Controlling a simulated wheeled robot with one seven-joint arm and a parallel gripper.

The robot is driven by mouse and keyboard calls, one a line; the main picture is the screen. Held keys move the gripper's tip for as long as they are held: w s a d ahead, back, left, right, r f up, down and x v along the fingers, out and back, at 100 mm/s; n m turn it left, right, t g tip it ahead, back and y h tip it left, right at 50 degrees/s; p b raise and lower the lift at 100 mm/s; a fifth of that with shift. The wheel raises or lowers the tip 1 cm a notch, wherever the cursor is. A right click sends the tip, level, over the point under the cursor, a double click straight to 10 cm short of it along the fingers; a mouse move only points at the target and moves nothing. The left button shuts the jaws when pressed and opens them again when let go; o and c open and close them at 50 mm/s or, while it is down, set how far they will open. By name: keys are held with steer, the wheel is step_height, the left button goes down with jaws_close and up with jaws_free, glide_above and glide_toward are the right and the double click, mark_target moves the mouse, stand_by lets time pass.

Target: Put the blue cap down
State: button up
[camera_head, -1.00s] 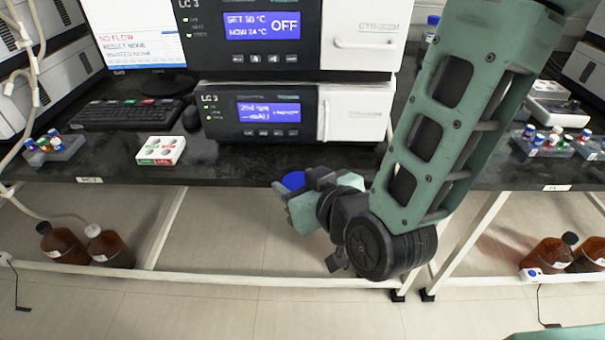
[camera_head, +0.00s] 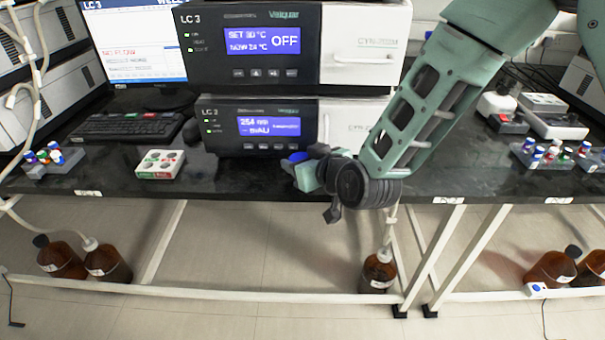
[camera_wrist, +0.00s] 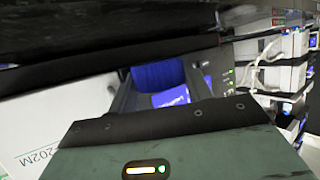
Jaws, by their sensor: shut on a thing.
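The blue cap (camera_head: 298,157) is at the tip of my gripper (camera_head: 304,168) in the head view, partly hidden by the fingers. In the wrist view the ribbed side of the blue cap (camera_wrist: 158,75) shows between the dark fingers of my gripper (camera_wrist: 150,92). My gripper is shut on it. It is at the front part of the dark bench (camera_head: 240,182), before the lower LC unit. Whether the cap touches the bench top cannot be told.
A white holder with round wells (camera_head: 160,164) and a vial rack (camera_head: 55,162) are to the left. The lower LC unit (camera_head: 262,150) stands behind the gripper. Another vial rack (camera_head: 550,155) is at right. A brown bottle (camera_head: 378,272) stands below the bench.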

step_height(320, 180, down, 4)
steer(key=shift+r, duration=0.2)
steer(key=shift+w+f, duration=0.15)
steer(key=shift+w, duration=0.05)
steer(key=shift+f, duration=0.1)
steer(key=o, duration=0.9)
steer(key=shift+o, duration=0.2)
